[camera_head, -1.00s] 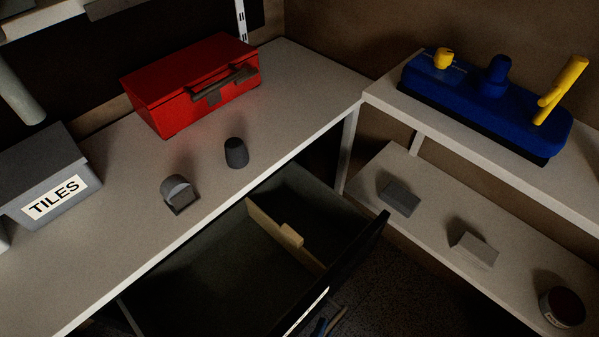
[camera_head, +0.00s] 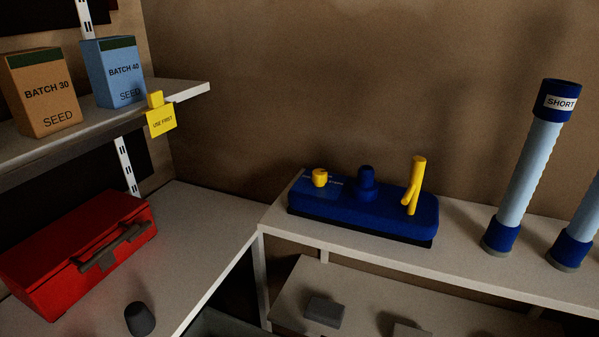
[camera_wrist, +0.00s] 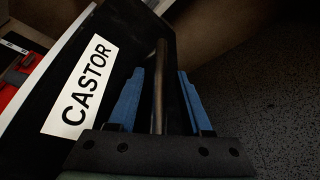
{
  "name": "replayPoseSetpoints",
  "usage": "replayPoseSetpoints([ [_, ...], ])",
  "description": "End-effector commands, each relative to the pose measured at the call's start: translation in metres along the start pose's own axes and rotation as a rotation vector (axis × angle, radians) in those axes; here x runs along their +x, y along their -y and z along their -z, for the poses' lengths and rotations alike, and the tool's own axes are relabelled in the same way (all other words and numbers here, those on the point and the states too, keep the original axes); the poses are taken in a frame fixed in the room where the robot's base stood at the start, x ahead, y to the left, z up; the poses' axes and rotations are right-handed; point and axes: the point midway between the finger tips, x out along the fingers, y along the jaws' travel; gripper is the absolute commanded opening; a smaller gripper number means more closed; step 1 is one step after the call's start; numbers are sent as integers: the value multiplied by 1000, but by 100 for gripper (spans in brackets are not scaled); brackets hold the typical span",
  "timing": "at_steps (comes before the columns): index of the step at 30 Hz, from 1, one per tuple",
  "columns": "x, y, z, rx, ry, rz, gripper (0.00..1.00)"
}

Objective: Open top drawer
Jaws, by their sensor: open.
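The drawer front (camera_wrist: 55,70) fills the left of the wrist view, dark with a white "CASTOR" label (camera_wrist: 82,86). Its dark bar handle (camera_wrist: 160,100) stands between the blue fingers of my gripper (camera_wrist: 161,76). The fingers are apart, one on each side of the bar; I cannot tell whether either touches it. In the head view only a sliver of the open drawer (camera_head: 228,324) shows at the bottom edge, below the worktop. My gripper is not in the head view.
A red toolbox (camera_head: 80,250) and a dark knob-like piece (camera_head: 139,319) sit on the worktop (camera_head: 205,215). Seed boxes (camera_head: 42,92) sit on the upper left shelf. Dark floor lies right of the handle.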

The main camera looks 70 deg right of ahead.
Motion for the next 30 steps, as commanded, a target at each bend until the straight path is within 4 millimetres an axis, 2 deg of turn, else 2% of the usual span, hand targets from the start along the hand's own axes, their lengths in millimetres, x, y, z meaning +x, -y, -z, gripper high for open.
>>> replayPoseSetpoints([
  [4, -3, 0, 0, 0, 0, 0, 50],
  [7, -12, -1, 0, 0, -1, 0, 50],
  [21, -108, -1, 0, 1, -1, -1, 50],
  [25, -122, 0, 0, 1, -1, 0, 50],
  [30, -129, 0, 0, 0, 0, 0, 50],
])
